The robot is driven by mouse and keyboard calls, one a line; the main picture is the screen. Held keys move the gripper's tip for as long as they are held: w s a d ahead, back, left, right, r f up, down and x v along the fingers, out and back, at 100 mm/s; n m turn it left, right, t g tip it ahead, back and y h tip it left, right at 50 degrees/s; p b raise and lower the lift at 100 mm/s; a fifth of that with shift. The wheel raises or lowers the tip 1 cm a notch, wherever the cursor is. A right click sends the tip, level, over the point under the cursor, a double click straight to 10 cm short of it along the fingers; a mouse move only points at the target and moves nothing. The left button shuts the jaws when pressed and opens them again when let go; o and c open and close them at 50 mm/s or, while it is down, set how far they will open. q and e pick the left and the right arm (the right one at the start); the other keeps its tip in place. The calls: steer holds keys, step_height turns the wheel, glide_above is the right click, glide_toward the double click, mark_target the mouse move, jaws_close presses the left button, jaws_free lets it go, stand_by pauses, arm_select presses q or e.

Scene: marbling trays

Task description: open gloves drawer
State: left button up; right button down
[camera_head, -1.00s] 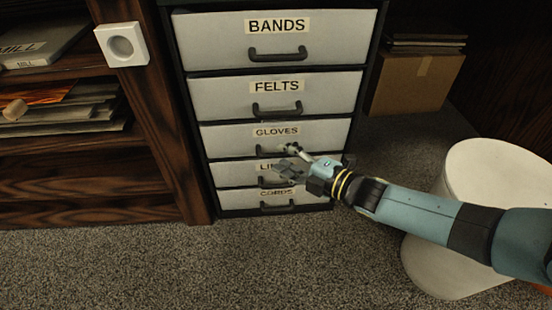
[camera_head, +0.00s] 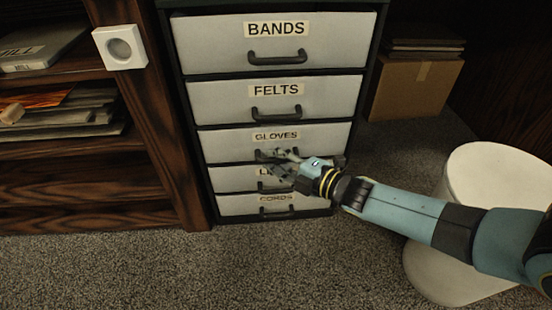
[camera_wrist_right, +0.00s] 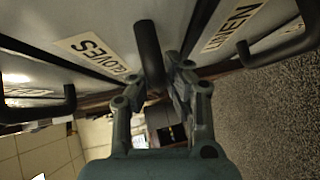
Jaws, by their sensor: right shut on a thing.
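The gloves drawer (camera_head: 225,142) is the third light-grey front in the dark cabinet, with a GLOVES label (camera_head: 276,136). It looks level with the neighbouring fronts. My right gripper (camera_head: 275,160) is at its dark handle, with the arm reaching in from the right and partly covering the handle and the drawer below. In the right wrist view, my right gripper (camera_wrist_right: 156,76) is shut on the dark gloves handle (camera_wrist_right: 148,45), which passes between the fingers. The GLOVES label shows beside it (camera_wrist_right: 92,54). My left gripper is not in view.
The bands (camera_head: 215,45) and felts (camera_head: 215,103) drawers are above. The linen drawer (camera_head: 222,180) and cords drawer (camera_head: 230,206) are below. A white cylindrical bin (camera_head: 490,170) stands right, near my arm. A cardboard box (camera_head: 415,88) is behind. Carpet (camera_head: 150,265) in front is clear.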

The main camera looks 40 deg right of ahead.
stand_by(0.3)
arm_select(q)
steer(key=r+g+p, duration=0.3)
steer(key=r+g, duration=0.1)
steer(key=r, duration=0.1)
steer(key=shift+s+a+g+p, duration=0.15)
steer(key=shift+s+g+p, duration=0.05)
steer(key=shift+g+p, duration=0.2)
arm_select(e)
steer(key=s+a, duration=0.5)
steer(key=s, duration=0.4)
steer(key=s+a, duration=0.6)
steer(key=s, duration=0.3)
steer(key=shift+a+r, duration=0.15)
steer(key=shift+r, duration=0.05)
steer(key=c, duration=1.3)
jaws_free()
steer(key=shift+s+f, duration=0.1)
steer(key=shift+c, duration=0.2)
steer(key=v, duration=1.2)
